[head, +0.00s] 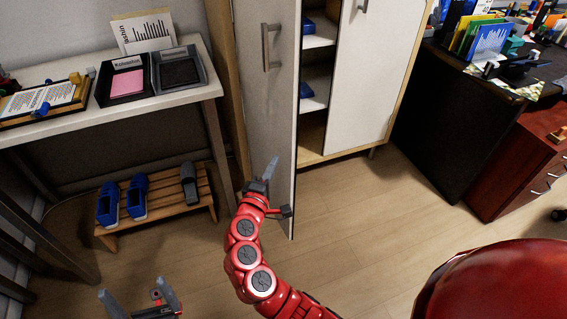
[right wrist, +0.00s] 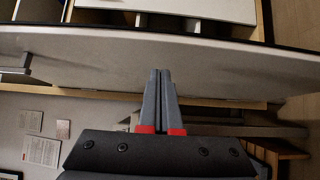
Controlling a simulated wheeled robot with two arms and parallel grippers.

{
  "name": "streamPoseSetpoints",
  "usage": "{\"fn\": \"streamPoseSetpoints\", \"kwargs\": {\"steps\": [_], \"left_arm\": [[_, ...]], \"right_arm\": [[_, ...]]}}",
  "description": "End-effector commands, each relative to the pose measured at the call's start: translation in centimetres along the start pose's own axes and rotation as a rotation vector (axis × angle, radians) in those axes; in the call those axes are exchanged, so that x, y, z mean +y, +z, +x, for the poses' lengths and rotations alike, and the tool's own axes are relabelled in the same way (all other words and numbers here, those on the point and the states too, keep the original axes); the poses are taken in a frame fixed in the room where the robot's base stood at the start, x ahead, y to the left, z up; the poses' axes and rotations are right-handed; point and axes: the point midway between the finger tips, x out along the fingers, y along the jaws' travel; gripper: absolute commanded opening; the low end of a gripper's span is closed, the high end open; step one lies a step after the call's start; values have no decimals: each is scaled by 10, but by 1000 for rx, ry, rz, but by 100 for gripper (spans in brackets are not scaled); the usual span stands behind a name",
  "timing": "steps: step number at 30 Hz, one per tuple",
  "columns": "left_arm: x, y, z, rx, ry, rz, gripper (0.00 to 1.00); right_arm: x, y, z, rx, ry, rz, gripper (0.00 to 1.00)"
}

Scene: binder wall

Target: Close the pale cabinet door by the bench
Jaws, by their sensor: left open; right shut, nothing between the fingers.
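The pale cabinet door (head: 270,90) stands open in the head view, swung out toward me on the cabinet's left side, with a vertical bar handle (head: 271,47) on its face. My right gripper (head: 270,168) is at the lower part of the door, on its handle side. In the right wrist view its fingers (right wrist: 158,75) are shut and empty, in front of the pale door panel (right wrist: 180,62); I cannot tell if they touch it. The door handle also shows at the left of that view (right wrist: 20,68). My left gripper (head: 140,299) is open and empty, low at the left.
The cabinet's other door (head: 360,80) is closed; shelves with blue items (head: 306,90) show between. A bench with blue shoes (head: 155,205) stands under a side table (head: 90,120) at left. A black desk (head: 430,120) and red drawers (head: 520,160) are at right. Floor before the cabinet is clear.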

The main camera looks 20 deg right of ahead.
Motion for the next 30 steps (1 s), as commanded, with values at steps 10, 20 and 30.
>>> {"fn": "streamPoseSetpoints", "kwargs": {"steps": [10, 20, 30], "left_arm": [[0, 0, -2, 0, 0, 0, 100], [0, 0, -2, 0, 0, 0, 100], [-1, -3, 18, 0, 0, 0, 100]], "right_arm": [[-1, 23, 21, 0, 0, -3, 0], [-1, 23, 21, 2, 0, -2, 0], [4, 45, 36, 84, 1, -6, 0]]}}
